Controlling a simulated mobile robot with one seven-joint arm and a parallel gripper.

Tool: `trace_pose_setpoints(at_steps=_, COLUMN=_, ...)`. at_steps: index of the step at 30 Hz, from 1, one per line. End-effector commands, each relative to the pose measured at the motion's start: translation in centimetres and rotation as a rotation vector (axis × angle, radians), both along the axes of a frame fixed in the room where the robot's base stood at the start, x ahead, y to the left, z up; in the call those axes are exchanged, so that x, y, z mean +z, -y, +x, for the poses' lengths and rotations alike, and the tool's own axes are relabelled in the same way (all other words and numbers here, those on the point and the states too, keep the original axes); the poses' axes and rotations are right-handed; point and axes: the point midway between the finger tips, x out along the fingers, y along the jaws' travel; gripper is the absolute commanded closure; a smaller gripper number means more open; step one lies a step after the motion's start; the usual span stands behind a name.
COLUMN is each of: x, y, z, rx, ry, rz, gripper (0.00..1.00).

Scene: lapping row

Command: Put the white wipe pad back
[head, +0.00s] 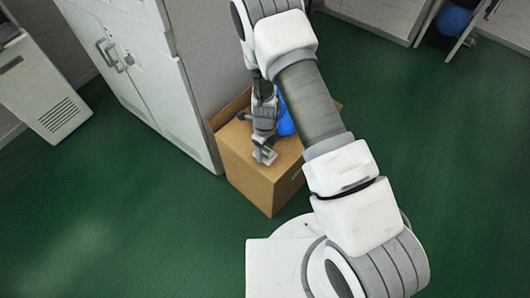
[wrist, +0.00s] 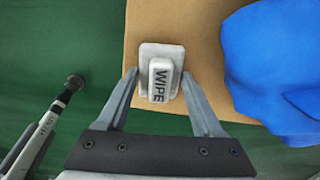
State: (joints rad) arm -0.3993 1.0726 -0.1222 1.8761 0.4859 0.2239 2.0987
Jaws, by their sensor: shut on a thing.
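The white wipe pad (wrist: 160,52) has a raised grip lettered "WIPE" and shows in the wrist view at the left edge of the brown cardboard box (head: 250,172). My gripper (wrist: 160,82) has its two fingers on either side of the pad's raised grip and is shut on the pad. In the head view my gripper (head: 265,154) is over the top of the box, near its front edge. The pad is hard to make out there. I cannot tell whether the pad touches the box top.
A blue bundle (wrist: 270,65) lies on the box, right of my gripper. A pale cabinet (head: 150,75) stands close left of the box. A dark-tipped rod (wrist: 60,105) shows at lower left in the wrist view. Green floor (head: 120,230) is clear at left.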

Motion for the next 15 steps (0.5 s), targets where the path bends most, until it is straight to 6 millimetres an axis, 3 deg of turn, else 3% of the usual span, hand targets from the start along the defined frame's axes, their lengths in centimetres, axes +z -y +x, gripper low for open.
trace_pose_setpoints(at_steps=2, x=-1.28, y=0.02, z=0.03, rx=0.0, ry=0.001, rz=-0.001, gripper=0.77)
trace_pose_setpoints(at_steps=12, x=-1.51, y=-0.03, z=0.03, rx=0.0, ry=0.001, rz=0.0, gripper=0.77)
trace_pose_setpoints(at_steps=13, x=-1.38, y=-0.03, z=0.03, rx=0.0, ry=0.001, rz=0.0, gripper=0.27)
trace_pose_setpoints(at_steps=15, x=-1.35, y=-0.03, z=0.03, rx=0.0, ry=0.001, rz=0.0, gripper=0.14)
